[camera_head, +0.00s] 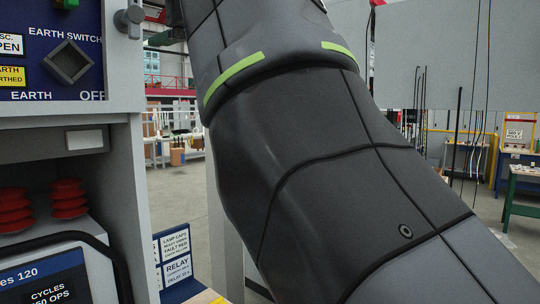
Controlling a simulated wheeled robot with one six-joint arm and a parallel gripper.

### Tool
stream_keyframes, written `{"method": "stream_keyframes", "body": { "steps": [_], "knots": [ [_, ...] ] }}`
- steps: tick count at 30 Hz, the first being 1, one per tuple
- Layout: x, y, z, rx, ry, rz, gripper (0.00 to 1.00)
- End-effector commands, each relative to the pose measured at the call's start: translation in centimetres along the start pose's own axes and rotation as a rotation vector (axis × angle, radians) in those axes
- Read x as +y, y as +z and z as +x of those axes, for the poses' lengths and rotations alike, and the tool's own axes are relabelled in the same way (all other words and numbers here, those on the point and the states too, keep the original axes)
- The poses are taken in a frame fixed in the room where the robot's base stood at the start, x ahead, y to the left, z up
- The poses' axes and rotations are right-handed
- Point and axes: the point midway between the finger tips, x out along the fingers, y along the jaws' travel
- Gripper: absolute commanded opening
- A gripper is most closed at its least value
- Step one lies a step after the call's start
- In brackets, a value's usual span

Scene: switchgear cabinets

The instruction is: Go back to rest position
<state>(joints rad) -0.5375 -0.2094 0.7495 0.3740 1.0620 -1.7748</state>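My own arm fills the middle of the head view, a dark grey link with light green bands running from the top centre to the lower right. It hides much of the scene behind it. My gripper is not in view. At the left stands a switchgear cabinet (130,190) with a blue earth switch panel (40,55). The panel carries a dark square socket (69,62) and the labels EARTH and OFF. My arm passes to the right of the cabinet; I cannot tell the gap between them.
Red ribbed insulators (68,198) sit in the open bay below the panel. Blue signs (173,258) stand low beside the cabinet. A green table (522,190) is at the far right. Open floor (488,215) shows at the right.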

Motion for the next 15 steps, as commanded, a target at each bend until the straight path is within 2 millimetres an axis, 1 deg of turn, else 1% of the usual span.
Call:
{"method": "stream_keyframes", "body": {
  "steps": [3,15],
  "knots": [
    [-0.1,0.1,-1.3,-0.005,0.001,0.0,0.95],
    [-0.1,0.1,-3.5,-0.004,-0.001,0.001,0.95]
  ]
}}
